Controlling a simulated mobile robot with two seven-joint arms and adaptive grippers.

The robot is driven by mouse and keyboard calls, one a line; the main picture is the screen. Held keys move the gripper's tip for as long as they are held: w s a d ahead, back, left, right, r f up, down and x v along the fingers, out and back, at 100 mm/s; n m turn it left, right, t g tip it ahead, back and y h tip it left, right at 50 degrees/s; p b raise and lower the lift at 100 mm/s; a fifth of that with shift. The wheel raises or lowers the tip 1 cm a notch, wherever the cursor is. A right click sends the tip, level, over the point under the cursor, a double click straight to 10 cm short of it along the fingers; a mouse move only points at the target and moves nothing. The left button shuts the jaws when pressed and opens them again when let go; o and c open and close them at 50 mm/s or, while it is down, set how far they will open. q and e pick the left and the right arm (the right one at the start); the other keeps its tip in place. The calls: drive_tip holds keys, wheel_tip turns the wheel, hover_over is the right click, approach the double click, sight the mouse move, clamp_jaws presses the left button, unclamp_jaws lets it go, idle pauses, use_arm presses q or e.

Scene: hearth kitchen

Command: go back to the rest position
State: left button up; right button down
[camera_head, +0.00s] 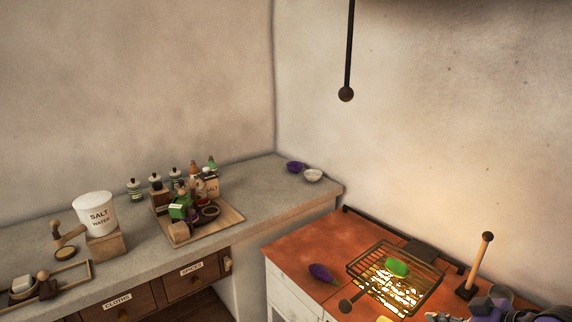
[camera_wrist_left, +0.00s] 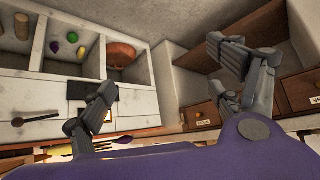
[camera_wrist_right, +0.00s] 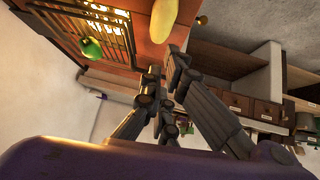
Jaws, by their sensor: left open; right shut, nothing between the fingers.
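My left gripper (camera_wrist_left: 165,82) shows in the left wrist view with its two dark fingers spread wide apart and nothing between them. It is not seen in the head view. My right gripper (camera_wrist_right: 166,72) shows in the right wrist view with its fingers together and empty. Part of my right arm is at the bottom right edge of the head view, beside the orange stove top (camera_head: 302,243). In the right wrist view a yellow object (camera_wrist_right: 163,18) is near the right fingertips; I cannot tell the gap.
A grill rack (camera_head: 356,262) over glowing coals holds a green vegetable (camera_head: 397,268); an eggplant (camera_head: 321,272) lies beside it. An upright wooden handle (camera_head: 482,258) stands near my right arm. The grey counter (camera_head: 262,182) carries a salt water bucket (camera_head: 95,212) and a crowded tray (camera_head: 226,225).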

drive_tip(key=s+a+f+m+t+h, duration=0.15)
drive_tip(key=s+f, duration=0.35)
drive_tip(key=f, duration=0.5)
use_arm(q)
drive_tip(key=w+r+p, duration=0.1)
drive_tip(key=d+r+p, duration=0.1)
drive_tip(key=r+p, duration=0.1)
drive_tip(key=shift+w+d, duration=0.15)
drive_tip(key=shift+w, duration=0.25)
use_arm(e)
drive_tip(key=s+a+f+m, duration=0.1)
drive_tip(key=s+a+f, duration=0.2)
drive_tip(key=s+a, duration=0.2)
drive_tip(key=s+a+f+m+h, duration=0.1)
drive_tip(key=s+a+f, duration=0.3)
drive_tip(key=s, duration=0.7)
drive_tip(key=s+a+f+m+h, duration=0.1)
drive_tip(key=s+a+f+m, duration=0.2)
drive_tip(key=s+a, duration=0.3)
drive_tip(key=shift+s+a+f+g, duration=0.2)
drive_tip(key=shift+s+f+g, duration=0.15)
drive_tip(key=shift+s, duration=0.75)
use_arm(q)
drive_tip(key=shift+w+d+r, duration=0.1)
drive_tip(key=shift+w+d, duration=0.15)
drive_tip(key=shift+w, duration=0.1)
